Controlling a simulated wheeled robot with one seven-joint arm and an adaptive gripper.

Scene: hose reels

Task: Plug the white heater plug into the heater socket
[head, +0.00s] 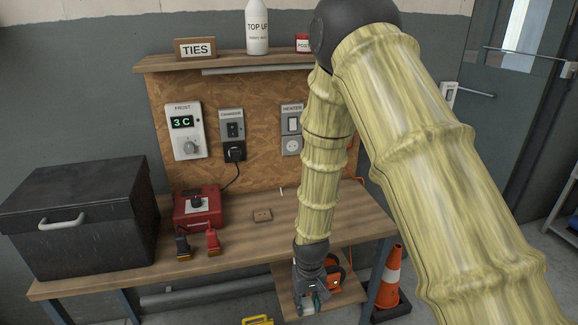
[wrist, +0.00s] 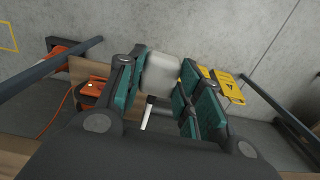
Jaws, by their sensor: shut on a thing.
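The white heater plug (wrist: 160,73) is between the teal finger pads of my gripper (wrist: 158,90) in the wrist view. A short dark and white piece, perhaps its cord end, shows below it. In the head view my gripper (head: 311,303) hangs low in front of the bench edge, fingers pointing down; the plug there is too small to make out. The heater socket (head: 293,145) is on the white unit under the HEATER label on the board, behind and well above my gripper, just left of my arm. Its round face looks empty.
A black plug fills the charger socket (head: 234,152). The bench (head: 262,240) holds a red charger (head: 198,208), clamps and a black box (head: 75,215). An orange reel (head: 336,272) sits on a lower shelf. A cone (head: 391,280) stands right; a yellow sign (wrist: 228,86) is below.

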